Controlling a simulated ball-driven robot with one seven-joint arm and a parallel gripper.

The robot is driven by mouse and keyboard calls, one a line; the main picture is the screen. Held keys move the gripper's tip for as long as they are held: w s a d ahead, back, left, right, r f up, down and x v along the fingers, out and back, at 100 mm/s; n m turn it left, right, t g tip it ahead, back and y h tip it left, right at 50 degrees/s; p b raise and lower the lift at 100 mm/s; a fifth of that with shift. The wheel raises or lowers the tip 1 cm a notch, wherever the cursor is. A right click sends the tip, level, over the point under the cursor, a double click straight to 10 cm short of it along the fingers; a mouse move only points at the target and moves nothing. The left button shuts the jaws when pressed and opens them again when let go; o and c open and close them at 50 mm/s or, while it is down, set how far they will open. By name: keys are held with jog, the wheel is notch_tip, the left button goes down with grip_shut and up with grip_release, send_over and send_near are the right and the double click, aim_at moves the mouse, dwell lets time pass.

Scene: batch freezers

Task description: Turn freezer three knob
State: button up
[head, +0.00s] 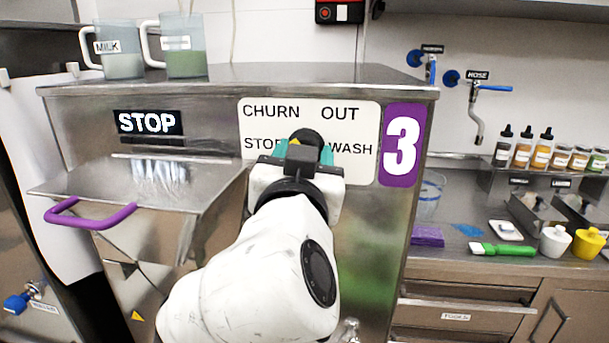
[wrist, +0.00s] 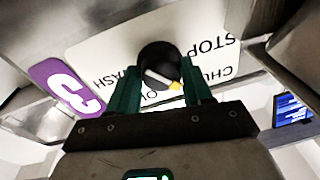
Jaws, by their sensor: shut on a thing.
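The freezer three panel (head: 258,125) is a white plate reading CHURN, OUT, STOP and WASH, next to a purple "3" sign (head: 401,145). Its round black knob (head: 305,136) is at the plate's middle, and shows more clearly in the wrist view (wrist: 158,58). My gripper (head: 303,152) is shut on the knob, with one teal finger on each side of it; the wrist view shows both fingers (wrist: 160,88). A white mark with a yellow tip shows at the knob in the wrist view, roughly on the side between CHURN and OUT. My arm hides the front below the plate.
A steel chute with a purple handle (head: 90,214) juts out at left, below a STOP label (head: 147,122). A milk jug (head: 118,50) and a green-filled jug (head: 185,45) stand on top. A counter with bottles (head: 522,148) is at right.

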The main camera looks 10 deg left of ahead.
jog(key=shift+a+m+b, duration=0.2)
jog(key=shift+m+b, duration=0.25)
jog(key=shift+m, duration=0.15)
jog(key=shift+r, duration=0.1)
jog(key=o, duration=0.9)
jog(key=shift+o, duration=0.6)
jog(key=shift+w, duration=0.1)
jog(key=shift+d, duration=0.1)
jog(key=s+f+b, duration=0.1)
jog(key=s, duration=0.9)
jog(key=shift+s+d+f+b, duration=0.15)
jog(key=shift+s+b, duration=0.25)
